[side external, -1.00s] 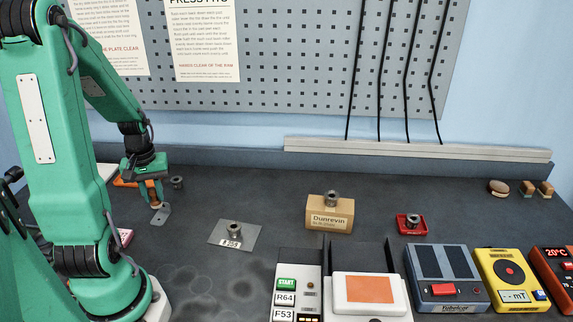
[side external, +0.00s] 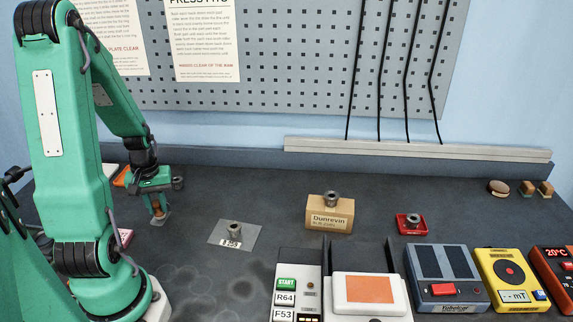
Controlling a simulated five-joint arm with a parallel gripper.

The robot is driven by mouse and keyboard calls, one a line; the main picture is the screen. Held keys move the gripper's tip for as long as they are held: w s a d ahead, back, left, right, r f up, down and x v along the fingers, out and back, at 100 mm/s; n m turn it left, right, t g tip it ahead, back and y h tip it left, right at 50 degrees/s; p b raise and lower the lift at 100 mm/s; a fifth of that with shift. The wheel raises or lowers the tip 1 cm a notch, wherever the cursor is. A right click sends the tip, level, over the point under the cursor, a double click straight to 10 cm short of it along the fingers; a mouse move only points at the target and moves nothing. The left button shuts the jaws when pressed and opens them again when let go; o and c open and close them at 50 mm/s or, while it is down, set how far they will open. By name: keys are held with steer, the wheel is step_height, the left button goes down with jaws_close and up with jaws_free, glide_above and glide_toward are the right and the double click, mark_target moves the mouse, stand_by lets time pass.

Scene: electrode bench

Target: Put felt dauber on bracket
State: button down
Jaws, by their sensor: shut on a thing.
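My gripper (side external: 157,207) is at the left of the bench, pointing down. Its jaws are shut on a small orange-brown piece (side external: 157,209), which looks like the felt dauber; the fingers hide most of it. Right under it is a small grey metal plate (side external: 162,220), which looks like the bracket. The dauber's lower end is at or just over this plate; I cannot tell whether they touch.
To the right are a grey plate with a metal part (side external: 216,237), a Dunrevin box (side external: 330,219) and a red tray (side external: 402,229). Instruments line the front right. The back middle of the bench is clear.

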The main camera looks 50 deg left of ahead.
mark_target(157, 202)
steer(key=shift+f, duration=0.1)
steer(key=c, duration=1.2)
jaws_free()
steer(key=shift+c, duration=0.2)
step_height(157, 202, up, 12)
steer(key=shift+w+d, duration=0.1)
